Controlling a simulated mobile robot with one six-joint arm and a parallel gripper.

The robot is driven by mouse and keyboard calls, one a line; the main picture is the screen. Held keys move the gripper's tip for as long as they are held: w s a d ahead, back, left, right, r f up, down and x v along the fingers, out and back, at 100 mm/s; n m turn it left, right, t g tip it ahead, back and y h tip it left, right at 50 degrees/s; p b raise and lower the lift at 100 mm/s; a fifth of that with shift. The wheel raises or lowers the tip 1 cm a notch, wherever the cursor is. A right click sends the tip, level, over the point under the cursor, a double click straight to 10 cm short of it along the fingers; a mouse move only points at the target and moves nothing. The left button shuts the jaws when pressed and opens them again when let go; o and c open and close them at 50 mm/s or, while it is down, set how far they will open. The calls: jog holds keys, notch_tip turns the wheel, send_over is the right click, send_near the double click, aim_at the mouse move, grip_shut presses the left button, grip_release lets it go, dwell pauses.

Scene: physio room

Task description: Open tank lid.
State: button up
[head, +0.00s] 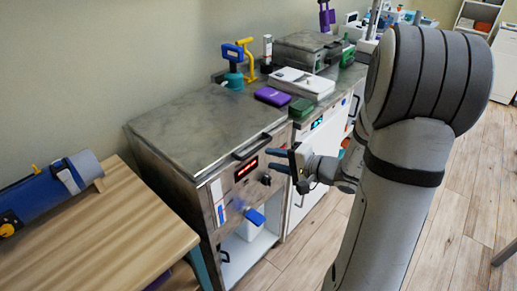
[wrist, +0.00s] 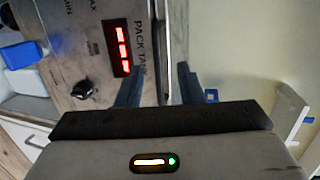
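The tank is a steel cabinet with a flat grey metal lid (head: 195,120), lying shut on top in the head view. A dark bar handle (head: 252,147) runs along the lid's front edge. The front panel (head: 238,188) carries a red lit display and a black knob. My gripper (head: 277,160) is in front of the panel's upper right part, near the handle's right end, its two dark fingers apart. In the wrist view my gripper (wrist: 160,85) is open, with the tank's top front edge lying between and beyond the fingers. I cannot tell whether they touch the handle.
A wooden bench (head: 90,235) with a blue roll (head: 55,190) stands left of the tank. A purple box (head: 272,96), a green box (head: 301,107) and a white device (head: 300,82) lie on the counter behind. A blue-topped container (head: 253,222) is in the open bay below.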

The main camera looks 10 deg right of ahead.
jog(key=w+a+f+m+t+h, duration=0.1)
jog(key=w+f, duration=0.1)
jog(key=w, duration=0.5)
jog(key=shift+w+a+f+t+p, duration=0.3)
jog(key=shift+w+a, duration=0.05)
jog(key=shift+c, duration=0.2)
grip_shut()
